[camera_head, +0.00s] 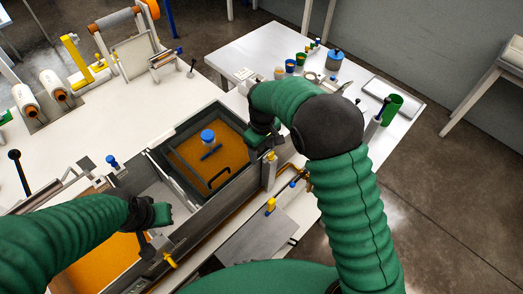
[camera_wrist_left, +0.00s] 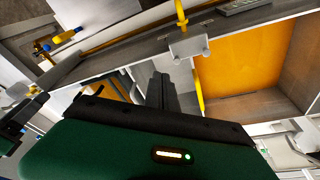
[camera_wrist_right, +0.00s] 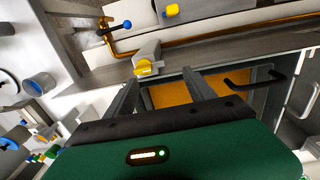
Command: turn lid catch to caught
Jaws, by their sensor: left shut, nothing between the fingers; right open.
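A grey catch block with a yellow tab (camera_wrist_right: 148,69) sits on the bath's rim in the right wrist view, just beyond my right fingertips. It also shows in the head view (camera_head: 271,156); I take it to be the lid catch. My right gripper (camera_wrist_right: 157,78) is open, its fingers pointing toward the tab with a visible gap between them. In the head view, my right gripper (camera_head: 262,143) is over the bath's right rim, partly hidden by its own arm. My left gripper (camera_wrist_left: 161,80) is shut and empty over the bath's left part (camera_head: 165,222).
The bath (camera_head: 165,158) holds orange resin, with a blue knob (camera_head: 207,136) and a black handle (camera_head: 219,178) over it. Brass piping (camera_wrist_right: 215,38) with blue and yellow handles runs along the near side. Cups (camera_head: 290,66) stand on the back table.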

